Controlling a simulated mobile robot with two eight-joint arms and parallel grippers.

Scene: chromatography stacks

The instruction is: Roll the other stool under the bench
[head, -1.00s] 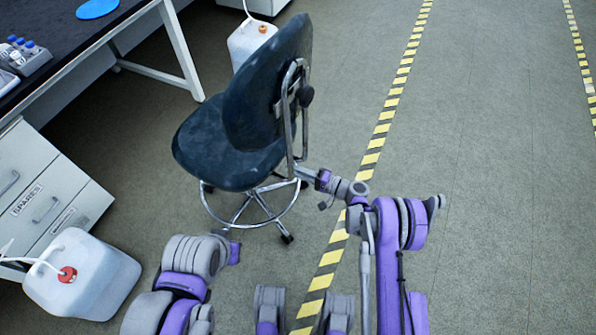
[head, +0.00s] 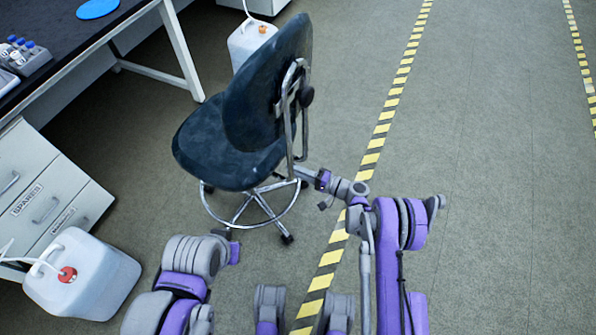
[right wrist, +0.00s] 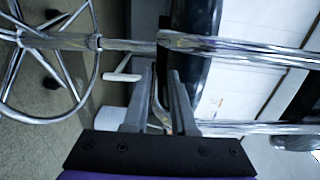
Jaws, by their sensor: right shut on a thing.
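The stool (head: 228,150) has a dark blue seat and backrest, a chrome frame, a foot ring and a castered base. It stands upright on the floor beside the bench (head: 75,45), outside the bench's white leg frame. My right gripper (head: 305,175) is shut on the chrome tube of the stool's back frame. The right wrist view shows the fingers (right wrist: 160,75) at the chrome tubing (right wrist: 230,44), with the foot ring at left. My left gripper (head: 228,238) is low in front of the stool, apart from it; its fingers are too small to read.
A white jug with a red cap (head: 82,275) stands on the floor at lower left by the drawer unit (head: 45,200). Another white jug (head: 246,42) stands behind the stool. A yellow-black floor stripe (head: 378,143) runs right of the stool; floor beyond is clear.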

